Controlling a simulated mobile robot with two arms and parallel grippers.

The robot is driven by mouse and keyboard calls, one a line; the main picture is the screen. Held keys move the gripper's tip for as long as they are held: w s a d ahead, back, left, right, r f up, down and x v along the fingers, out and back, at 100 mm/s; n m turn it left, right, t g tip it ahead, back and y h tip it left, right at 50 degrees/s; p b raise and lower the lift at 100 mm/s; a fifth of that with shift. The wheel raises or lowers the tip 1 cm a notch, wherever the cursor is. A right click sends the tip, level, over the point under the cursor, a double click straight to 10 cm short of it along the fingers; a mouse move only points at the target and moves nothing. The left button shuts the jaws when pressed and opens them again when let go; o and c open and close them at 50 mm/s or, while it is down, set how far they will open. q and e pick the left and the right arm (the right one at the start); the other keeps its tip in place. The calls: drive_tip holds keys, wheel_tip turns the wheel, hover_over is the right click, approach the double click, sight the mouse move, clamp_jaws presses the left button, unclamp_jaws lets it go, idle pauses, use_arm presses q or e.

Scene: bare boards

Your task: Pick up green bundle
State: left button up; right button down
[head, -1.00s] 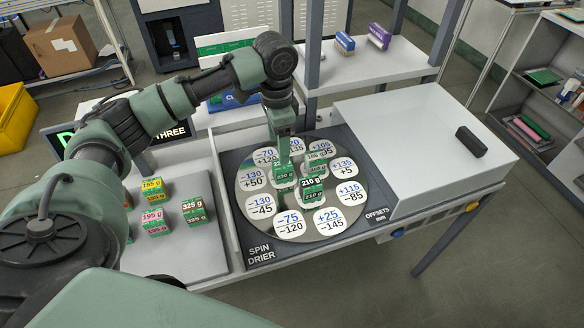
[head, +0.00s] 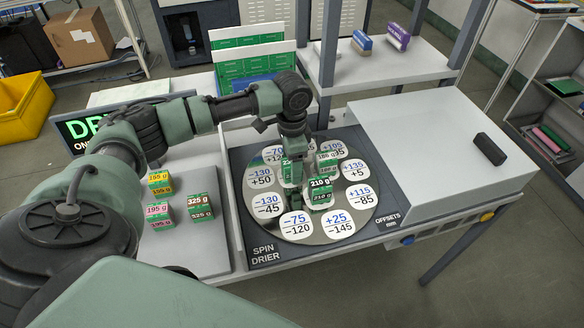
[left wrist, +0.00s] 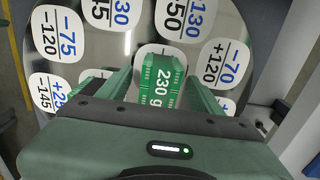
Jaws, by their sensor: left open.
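My left gripper (left wrist: 163,72) is open in the left wrist view. Its fingers stand either side of a green bundle labelled 230 g (left wrist: 162,82), with the jaws not closed on it. In the head view my left gripper (head: 298,180) points down over the round metal plate (head: 345,207) of the spin drier and hides most of that bundle. A green bundle labelled 210 g (head: 320,190) stands just right of the gripper, and one labelled 185 g (head: 327,160) stands behind it. My right gripper is not in view.
More bundles stand on the left tray (head: 200,255): 325 g (head: 200,206), 195 g (head: 157,216) and 155 g (head: 159,184). White labels with numbers ring the plate. A pale cover with a black handle (head: 489,149) is at the right. A shelf stands behind.

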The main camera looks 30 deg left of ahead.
use_arm(q)
clamp_jaws()
drive_tip(key=shift+r, duration=0.1)
wheel_tip(320, 180, up, 20)
idle(0.6)
